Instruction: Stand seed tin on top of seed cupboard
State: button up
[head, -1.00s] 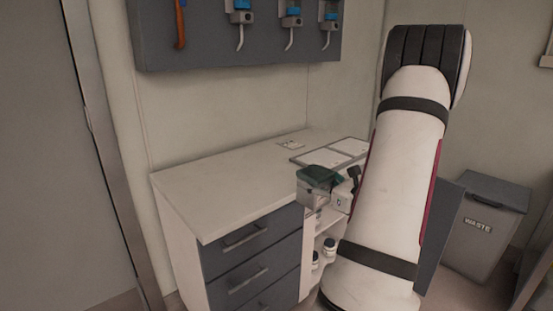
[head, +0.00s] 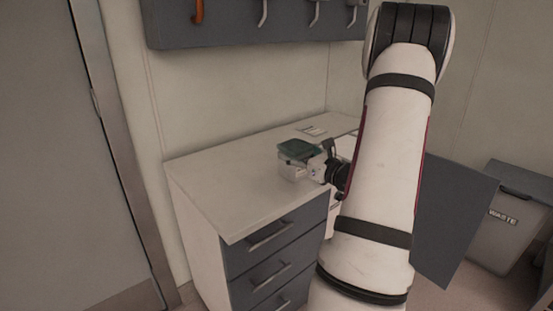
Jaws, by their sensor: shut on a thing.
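The seed tin (head: 295,150) has a dark green lid and a pale grey body. It is upright in the middle of the head view. My gripper (head: 315,166) is shut on it from the right, and the fingertips are partly hidden by the tin and my arm. The seed cupboard (head: 225,178) is a white unit with a pale flat top and dark grey drawers. The tin appears over this top, near its front right part. I cannot tell whether its base touches the surface.
A flat white plate (head: 312,130) lies at the back of the top. The left part of the top is bare. A dark open door panel (head: 455,215) stands right of my arm, by a grey waste bin (head: 515,215). A rack (head: 240,22) with hooks hangs above.

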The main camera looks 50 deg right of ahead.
jog(key=shift+w+f+b, duration=0.2)
jog(key=shift+w+f, duration=0.5)
jog(key=shift+w, duration=0.55)
jog(key=shift+w+f+b, duration=0.2)
jog(key=shift+w+f, duration=0.5)
jog(key=shift+w, duration=0.6)
jog(key=shift+w+f+b, duration=0.2)
jog(key=shift+w+f, duration=0.5)
jog(key=shift+w, duration=0.55)
jog(key=shift+f, duration=0.2)
jog(key=o, duration=1.3)
jog(key=shift+r, duration=0.2)
